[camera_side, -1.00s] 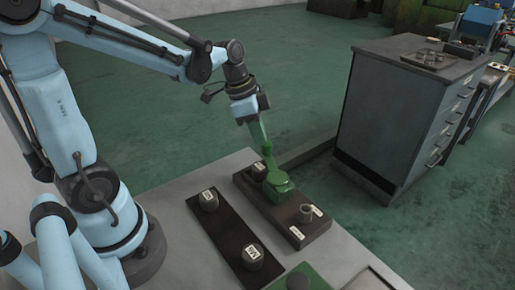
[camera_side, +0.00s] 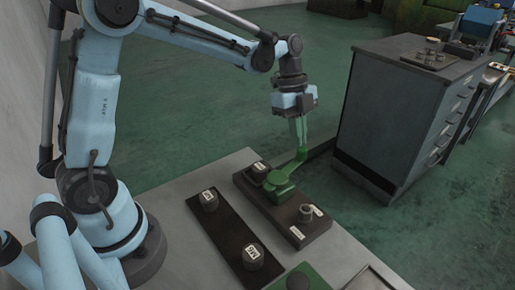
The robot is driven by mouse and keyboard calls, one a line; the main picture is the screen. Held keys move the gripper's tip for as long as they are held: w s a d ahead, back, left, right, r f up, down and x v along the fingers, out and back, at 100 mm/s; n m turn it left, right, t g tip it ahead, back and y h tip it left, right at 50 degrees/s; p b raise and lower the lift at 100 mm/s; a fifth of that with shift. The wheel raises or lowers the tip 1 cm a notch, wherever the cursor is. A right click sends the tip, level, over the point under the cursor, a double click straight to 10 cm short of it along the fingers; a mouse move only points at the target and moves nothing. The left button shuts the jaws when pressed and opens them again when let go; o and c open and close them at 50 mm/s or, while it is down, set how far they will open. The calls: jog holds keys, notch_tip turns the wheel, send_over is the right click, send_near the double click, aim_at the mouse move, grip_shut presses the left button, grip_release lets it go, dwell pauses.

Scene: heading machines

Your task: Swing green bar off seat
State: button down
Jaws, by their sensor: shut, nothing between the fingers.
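The green bar (camera_side: 287,180) lies on a dark block (camera_side: 318,232). Its wide end sits near the middle of the block and its narrow end points up and to the right, past the block's back edge. A dark round seat with a white label (camera_side: 259,169) stands to the left of the bar, and the bar appears clear of it. A grey ring-shaped seat (camera_side: 306,213) is at the block's front right. My gripper (camera_side: 301,146) points down, shut, with its tips at the bar's narrow end. Whether they touch it is hard to tell.
A darker strip with two labelled round pieces (camera_side: 209,200) (camera_side: 252,255) lies left of the block. A green plate (camera_side: 318,276) with a dark round piece is in front. A grey drawer cabinet (camera_side: 390,125) stands on the floor to the right.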

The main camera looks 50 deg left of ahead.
jog(key=shift+w+d, duration=0.25)
jog(key=shift+d, duration=0.5)
jog(key=shift+w+d, duration=0.2)
jog(key=shift+d, duration=0.65)
jog(key=w+a+r, duration=0.1)
jog(key=a+r, duration=0.5)
jog(key=r, duration=0.4)
jog(key=shift+w+a+r, duration=0.15)
jog(key=shift+w+a, duration=0.2)
